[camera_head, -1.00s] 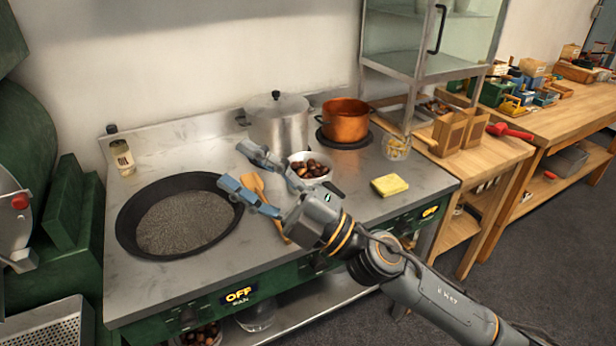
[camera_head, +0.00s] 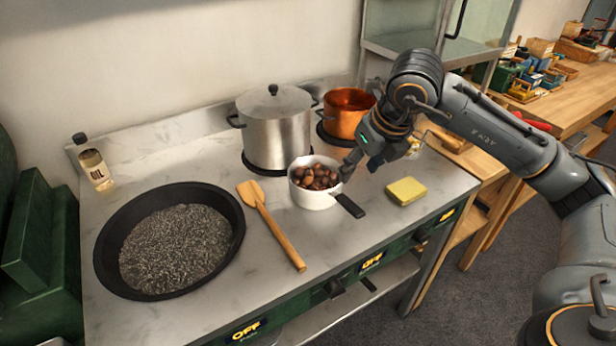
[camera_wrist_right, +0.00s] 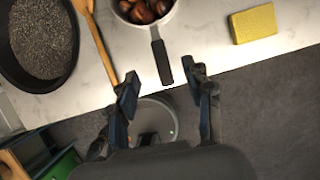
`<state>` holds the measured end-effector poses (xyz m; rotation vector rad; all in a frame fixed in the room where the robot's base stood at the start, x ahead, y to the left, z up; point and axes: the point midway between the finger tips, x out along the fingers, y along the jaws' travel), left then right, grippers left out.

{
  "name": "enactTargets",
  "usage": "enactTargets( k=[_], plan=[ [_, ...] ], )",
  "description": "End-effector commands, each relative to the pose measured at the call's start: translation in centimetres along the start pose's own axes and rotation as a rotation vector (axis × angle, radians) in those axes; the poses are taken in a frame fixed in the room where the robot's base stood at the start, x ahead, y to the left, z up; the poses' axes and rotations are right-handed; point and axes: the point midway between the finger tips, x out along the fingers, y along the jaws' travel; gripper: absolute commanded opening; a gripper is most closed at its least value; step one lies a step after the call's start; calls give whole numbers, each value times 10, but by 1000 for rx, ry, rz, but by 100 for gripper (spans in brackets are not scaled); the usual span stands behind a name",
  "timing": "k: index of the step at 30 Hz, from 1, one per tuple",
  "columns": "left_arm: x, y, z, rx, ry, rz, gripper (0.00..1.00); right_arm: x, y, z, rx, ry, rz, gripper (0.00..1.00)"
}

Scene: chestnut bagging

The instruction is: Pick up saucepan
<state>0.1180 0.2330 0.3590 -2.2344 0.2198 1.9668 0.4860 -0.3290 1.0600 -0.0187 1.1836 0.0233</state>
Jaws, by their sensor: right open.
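The white saucepan (camera_head: 316,197) stands on the metal worktop, filled with brown chestnuts, its black handle (camera_head: 348,206) pointing toward the front edge. My right gripper (camera_head: 352,164) is beside the saucepan's right rim in the head view, pointing down, and partly hidden by its own wrist. In the right wrist view the open fingers (camera_wrist_right: 161,79) are on either side of the handle's end (camera_wrist_right: 163,68), with no clear contact. The saucepan (camera_wrist_right: 145,10) is cut off at the top there. My left gripper is not in view.
A wooden spatula (camera_head: 270,223) lies left of the saucepan, beside a black pan (camera_head: 110,245) of dark grains. A lidded steel pot (camera_head: 275,133) and a copper pot (camera_head: 343,116) stand behind. A yellow sponge (camera_head: 406,191) lies to the right.

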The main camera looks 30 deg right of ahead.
Motion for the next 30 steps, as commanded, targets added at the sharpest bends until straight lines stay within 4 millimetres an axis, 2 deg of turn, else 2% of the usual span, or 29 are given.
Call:
enactTargets(
  k=[2, 9, 11, 14, 19, 22, 27, 30],
  plan=[
    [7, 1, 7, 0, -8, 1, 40, 11, 0, -2, 0, 2, -1, 51],
    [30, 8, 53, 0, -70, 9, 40, 58, 2, -3, -2, 4, 4, 51],
    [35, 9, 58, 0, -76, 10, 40, 70, 2, -3, -2, 3, 4, 51],
    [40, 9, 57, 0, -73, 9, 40, 81, 2, -2, -3, 2, 4, 51],
    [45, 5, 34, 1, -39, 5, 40, 91, 2, -1, -4, 1, 4, 51],
    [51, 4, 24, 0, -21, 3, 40, 104, 3, -2, -4, 3, 5, 51],
    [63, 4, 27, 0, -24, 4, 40, 131, 4, -3, -3, 3, 5, 51],
    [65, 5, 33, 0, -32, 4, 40, 137, 4, -2, -3, 2, 5, 51]
  ],
)
